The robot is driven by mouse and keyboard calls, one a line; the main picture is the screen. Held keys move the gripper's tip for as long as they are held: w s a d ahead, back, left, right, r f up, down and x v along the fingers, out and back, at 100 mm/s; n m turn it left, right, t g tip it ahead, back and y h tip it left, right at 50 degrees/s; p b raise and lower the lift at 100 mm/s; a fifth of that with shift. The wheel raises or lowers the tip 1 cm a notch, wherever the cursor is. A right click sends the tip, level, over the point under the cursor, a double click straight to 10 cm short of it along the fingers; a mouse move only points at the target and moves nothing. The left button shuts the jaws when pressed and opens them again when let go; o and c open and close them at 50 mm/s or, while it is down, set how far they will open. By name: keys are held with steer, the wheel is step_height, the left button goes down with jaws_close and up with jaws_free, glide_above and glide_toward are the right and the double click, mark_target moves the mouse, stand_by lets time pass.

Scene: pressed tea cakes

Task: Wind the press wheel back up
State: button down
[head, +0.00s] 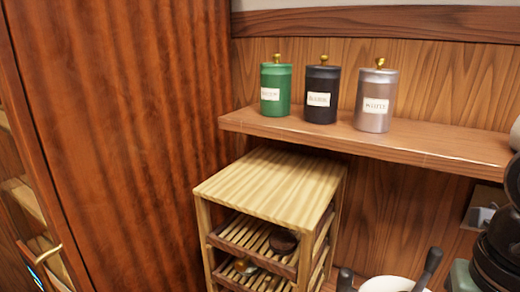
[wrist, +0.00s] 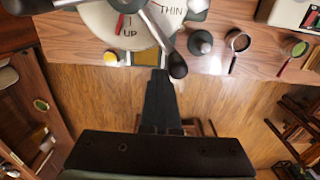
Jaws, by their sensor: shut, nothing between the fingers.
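The press wheel shows at the top of the wrist view, with a pale round dial (wrist: 105,22) marked "UP" beside a red mark and "THIN". It has metal spokes with black knobs; one knob (wrist: 178,66) hangs just right of my fingertips, another (wrist: 28,5) is at the upper left. My gripper (wrist: 160,73) is shut and empty, its fingertips just below the dial; whether they touch a spoke I cannot tell. In the head view, a white round top (head: 393,284) with black handles shows at the bottom edge, mostly cut off.
A wooden counter (wrist: 255,62) holds a dark lidded pot (wrist: 201,43) and a handled strainer (wrist: 238,42) right of the wheel. In the head view, a slatted rack (head: 270,190) stands below a shelf (head: 430,144) with three canisters. A tall cabinet (head: 120,130) fills the left.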

steer(key=shift+d, duration=0.15)
steer(key=shift+w+d, duration=0.1)
steer(key=shift+d, duration=1.4)
steer(key=shift+a+b, duration=0.1)
steer(key=shift+b, duration=0.25)
step_height(320, 180, up, 8)
steer(key=a+p, duration=0.1)
steer(key=p, duration=0.3)
steer(key=shift+s+a+f, duration=0.2)
steer(key=shift+s+a, duration=0.05)
steer(key=shift+s, duration=0.15)
